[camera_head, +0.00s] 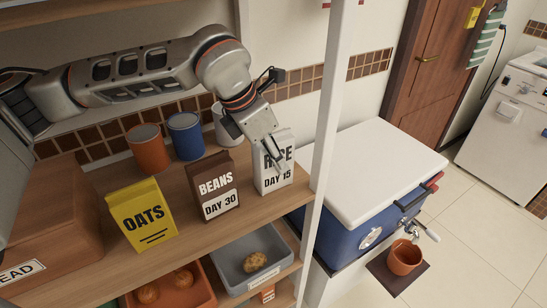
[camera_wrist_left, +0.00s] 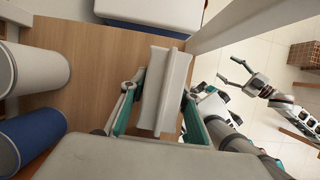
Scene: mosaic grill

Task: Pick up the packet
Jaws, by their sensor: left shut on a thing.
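Three packets stand in a row on the wooden shelf (camera_head: 150,262): yellow OATS (camera_head: 142,215), brown BEANS (camera_head: 213,186) and white RICE marked DAY 15 (camera_head: 273,172). My left gripper (camera_head: 275,152) comes down from above onto the rice packet's top and is shut on it. The rice packet is upright, at or very near the shelf surface. In the left wrist view the packet's pale top (camera_wrist_left: 165,88) lies between the two fingers. My right gripper (camera_wrist_left: 233,73) shows small in that view, its fingers apart and empty.
An orange can (camera_head: 148,150), a blue can (camera_head: 186,136) and a white can (camera_head: 226,126) stand behind the packets. A white shelf post (camera_head: 325,130) is just right of the rice. A bread box (camera_head: 50,225) fills the left end. A blue cooler (camera_head: 365,180) stands beyond the post.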

